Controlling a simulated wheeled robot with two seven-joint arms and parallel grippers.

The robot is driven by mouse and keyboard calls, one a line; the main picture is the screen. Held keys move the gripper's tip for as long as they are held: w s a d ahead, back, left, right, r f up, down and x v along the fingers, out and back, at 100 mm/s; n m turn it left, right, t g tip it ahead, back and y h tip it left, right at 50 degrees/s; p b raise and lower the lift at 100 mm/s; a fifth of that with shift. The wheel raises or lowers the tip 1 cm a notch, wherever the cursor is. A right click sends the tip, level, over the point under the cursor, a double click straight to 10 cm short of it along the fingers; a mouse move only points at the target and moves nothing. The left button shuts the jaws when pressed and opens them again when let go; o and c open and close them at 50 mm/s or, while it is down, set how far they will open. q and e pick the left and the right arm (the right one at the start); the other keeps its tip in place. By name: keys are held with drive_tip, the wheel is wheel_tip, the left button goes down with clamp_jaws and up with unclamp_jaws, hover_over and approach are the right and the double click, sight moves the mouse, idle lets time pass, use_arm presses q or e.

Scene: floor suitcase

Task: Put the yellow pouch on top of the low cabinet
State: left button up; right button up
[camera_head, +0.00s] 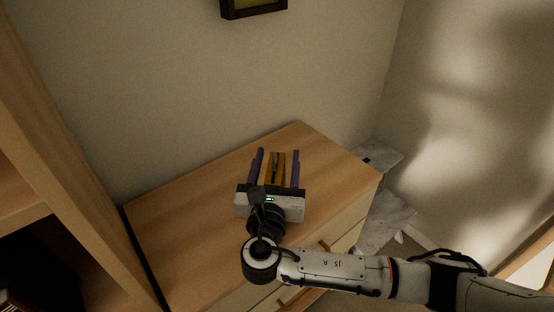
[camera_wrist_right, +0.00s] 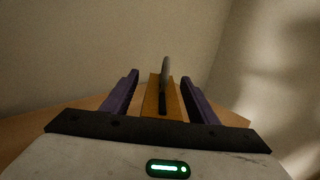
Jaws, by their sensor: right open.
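The yellow pouch (camera_head: 269,168) shows as a narrow orange-yellow shape with a dark strip on it, over the wooden top of the low cabinet (camera_head: 180,215). My right gripper (camera_head: 277,154) is open, its two purple fingers on either side of the pouch with a visible gap at each side. In the right wrist view the pouch (camera_wrist_right: 152,97) stands between the spread fingers, apart from both, with the cabinet top behind. Whether its underside touches the wood is hard to tell. The gripper body hides its near end. My left gripper is not in view.
A wooden shelf unit (camera_head: 65,130) stands at the left, close to the cabinet. A wall is behind, with a dark-framed picture (camera_head: 253,7) above. Pale flat objects (camera_head: 385,220) lie right of the cabinet. The cabinet top left of my gripper is clear.

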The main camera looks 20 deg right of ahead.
sight(275, 182)
drive_tip(key=shift+s+r, duration=0.1)
drive_tip(key=v, duration=1.2)
